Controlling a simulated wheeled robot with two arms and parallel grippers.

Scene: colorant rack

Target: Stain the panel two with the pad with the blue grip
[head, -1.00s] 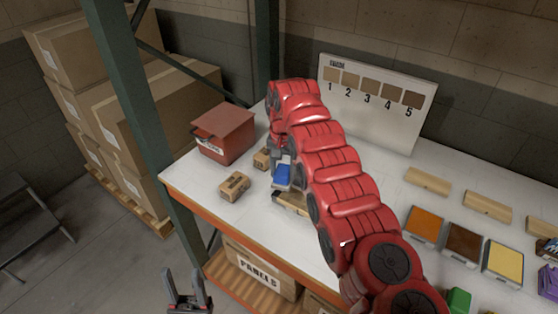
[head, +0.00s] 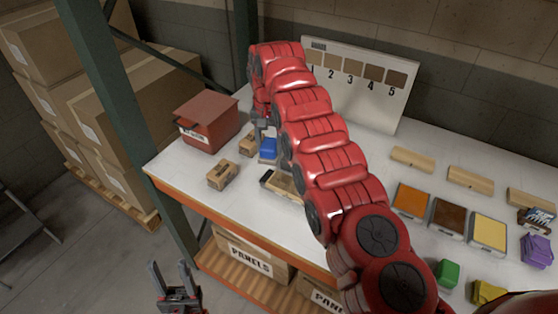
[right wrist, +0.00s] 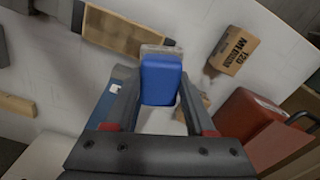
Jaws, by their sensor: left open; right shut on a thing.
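The pad with the blue grip (head: 268,148) is in my right gripper (head: 262,130), above the left part of the white bench. In the right wrist view the blue grip (right wrist: 161,80) is between the fingers, with a pale pad edge (right wrist: 162,49) beyond it. A wooden piece in a dark-edged holder (head: 282,184) lies on the bench beside the pad, partly hidden by my red arm. A board (head: 385,105) at the back bears swatches numbered 1 to 5. I cannot tell which bench piece is panel two. My left gripper (head: 178,285) is open and empty, low in front of the bench.
Small cardboard boxes (head: 223,174) and a red box (head: 208,122) stand left of the pad. Pale wooden blocks (head: 412,158), an orange tray (head: 411,200), a brown tray (head: 446,215), a yellow tray (head: 489,231) and green (head: 447,272) and purple (head: 536,248) grips are at right.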

